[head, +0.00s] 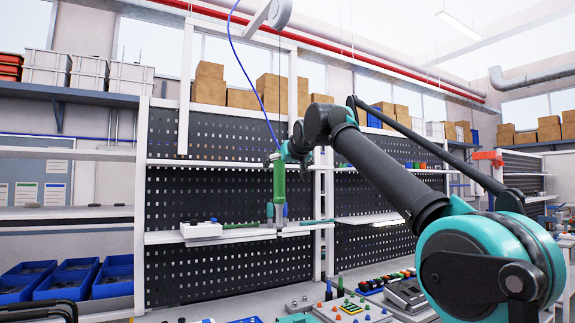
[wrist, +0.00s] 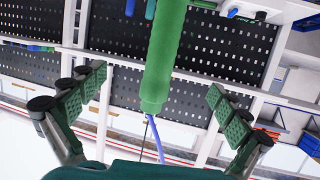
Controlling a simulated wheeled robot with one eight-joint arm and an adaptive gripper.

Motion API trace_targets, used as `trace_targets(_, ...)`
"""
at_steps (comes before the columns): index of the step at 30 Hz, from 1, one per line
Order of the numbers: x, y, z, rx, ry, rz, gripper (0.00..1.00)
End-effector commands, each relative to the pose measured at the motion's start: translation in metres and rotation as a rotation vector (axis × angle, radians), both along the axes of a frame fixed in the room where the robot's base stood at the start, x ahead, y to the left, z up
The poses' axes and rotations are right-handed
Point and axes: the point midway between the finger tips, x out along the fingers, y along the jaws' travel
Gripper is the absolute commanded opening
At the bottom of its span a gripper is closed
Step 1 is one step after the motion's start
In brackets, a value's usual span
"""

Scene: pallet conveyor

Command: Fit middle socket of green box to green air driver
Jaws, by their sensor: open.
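The green air driver (head: 279,182) hangs upright in the head view, with its lower end close to a narrow shelf. My gripper (head: 290,152) is at its upper end. In the wrist view, the green cylinder of the driver (wrist: 165,55) lies between the spread fingers of my gripper (wrist: 157,81). Both finger pads stand apart from it, with clear gaps. A white box (head: 202,230) with small dark and blue pieces on top stands on the shelf, left of the driver. Small green marking (head: 240,225) shows beside it, too small to read. I cannot make out which socket is the middle one.
A blue hose (head: 247,75) runs up from the driver and also shows in the wrist view (wrist: 158,145). Dark perforated panels (head: 215,190) stand behind the shelf. Blue bins (head: 70,278) are at lower left. A bench with several small parts (head: 350,305) lies below.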

Motion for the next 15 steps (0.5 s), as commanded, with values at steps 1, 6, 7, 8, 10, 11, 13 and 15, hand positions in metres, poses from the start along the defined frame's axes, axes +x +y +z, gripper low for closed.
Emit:
trace_targets(1, 0.006, 0.002, -0.002, 0.000, 0.000, 0.000, 1.00)
trace_targets(6, 0.022, 0.009, -0.007, 0.000, 0.000, 0.000, 1.00)
trace_targets(7, 0.025, 0.010, -0.008, 0.000, 0.000, 0.000, 1.00)
trace_targets(8, 0.027, 0.011, -0.009, 0.000, 0.000, 0.000, 1.00)
trace_targets(10, 0.034, 0.014, -0.011, 0.000, 0.000, 0.000, 1.00)
trace_targets(11, 0.037, 0.015, -0.012, 0.000, 0.000, 0.000, 1.00)
trace_targets(13, 0.043, 0.017, -0.014, 0.000, 0.000, 0.000, 1.00)
trace_targets(15, 0.048, 0.019, -0.016, 0.000, 0.000, 0.000, 1.00)
